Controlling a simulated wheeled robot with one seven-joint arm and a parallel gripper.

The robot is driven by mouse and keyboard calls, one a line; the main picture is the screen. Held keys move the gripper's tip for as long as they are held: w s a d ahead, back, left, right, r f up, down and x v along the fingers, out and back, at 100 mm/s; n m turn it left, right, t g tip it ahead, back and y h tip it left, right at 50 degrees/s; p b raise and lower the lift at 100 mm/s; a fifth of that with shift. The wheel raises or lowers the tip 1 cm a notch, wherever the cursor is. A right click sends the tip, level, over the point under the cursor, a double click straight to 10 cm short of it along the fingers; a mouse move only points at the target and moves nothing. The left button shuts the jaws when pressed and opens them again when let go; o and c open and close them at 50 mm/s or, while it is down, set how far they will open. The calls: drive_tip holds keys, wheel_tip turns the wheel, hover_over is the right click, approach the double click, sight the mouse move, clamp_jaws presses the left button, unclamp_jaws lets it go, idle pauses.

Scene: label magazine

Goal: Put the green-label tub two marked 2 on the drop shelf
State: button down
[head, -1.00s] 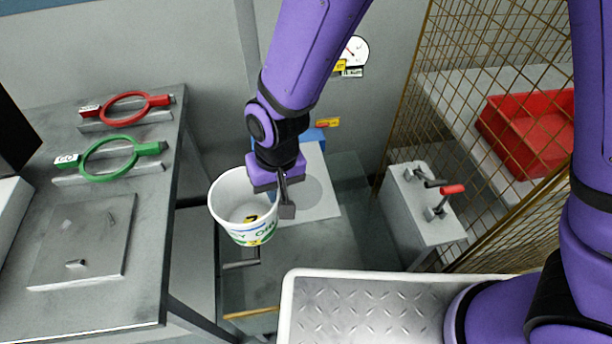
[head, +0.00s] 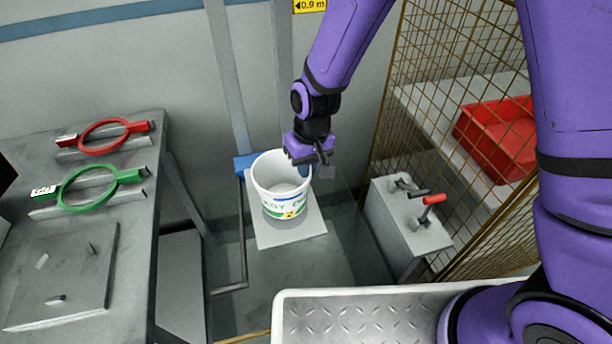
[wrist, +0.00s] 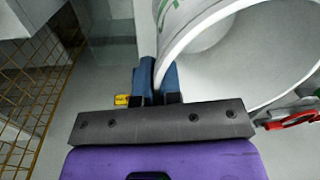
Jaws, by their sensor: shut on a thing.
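A white open tub (head: 282,205) with green and blue lettering and a yellow mark hangs from my gripper (head: 306,168) in the head view. The number on its label is too small to read. My gripper is shut on the right side of its rim. In the wrist view the blue fingers (wrist: 160,78) pinch the wall of the tub (wrist: 205,25), which fills the upper right. The tub looks upright and empty. It is in front of or over a pale square plate (head: 262,238) in the head view; I cannot tell whether it touches.
A grey bench (head: 130,240) at left holds a red ring clamp (head: 103,136) and a green ring clamp (head: 90,190). A grey box (head: 405,225) with a red-handled lever stands right of the plate. A wire mesh fence (head: 450,100) screens a red bin (head: 500,140).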

drive_tip(key=shift+f, duration=1.75)
drive_tip(key=shift+f, duration=0.1)
drive_tip(key=c, duration=1.3)
unclamp_jaws()
wheel_tip(320, 180, up, 12)
drive_tip(key=d, duration=0.1)
drive_tip(key=shift+w, duration=0.25)
drive_tip(key=shift+d, duration=0.1)
